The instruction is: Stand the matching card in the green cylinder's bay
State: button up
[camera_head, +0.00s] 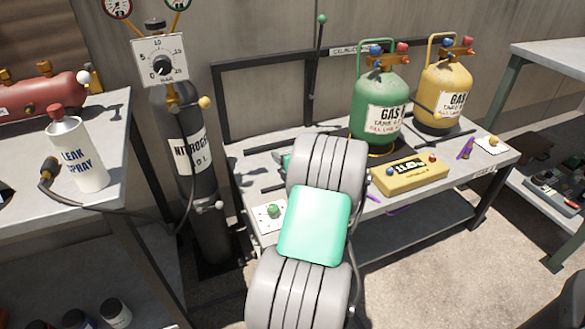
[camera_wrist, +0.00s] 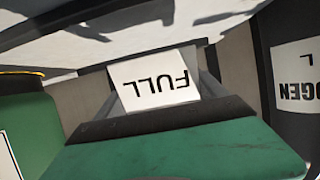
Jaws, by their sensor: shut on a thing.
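My gripper (camera_wrist: 158,88) is shut on a white card (camera_wrist: 150,68) reading "FULL", which appears upside down in the wrist view. The card is between the two fingers, beside the green cylinder and apart from it. In the head view my arm hides the card and most of the gripper. Dark rails (camera_head: 279,187) lie on the bench left of the green cylinder.
A yellow cylinder (camera_head: 441,80) stands right of the green one. A yellow meter (camera_head: 400,182), a purple clip (camera_head: 466,149) and a button plate (camera_head: 485,148) lie on the bench. The nitrogen bottle (camera_head: 180,115) stands at the bench's left end. A spray bottle (camera_head: 68,130) is further left.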

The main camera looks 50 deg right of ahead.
jog(key=shift+d+f, duration=0.75)
jog(key=shift+f, duration=0.15)
jog(key=shift+w+d+f+b, duration=0.1)
jog(key=shift+f+b, duration=1.05)
jog(key=shift+f, duration=0.55)
jog(key=o, duration=1.3)
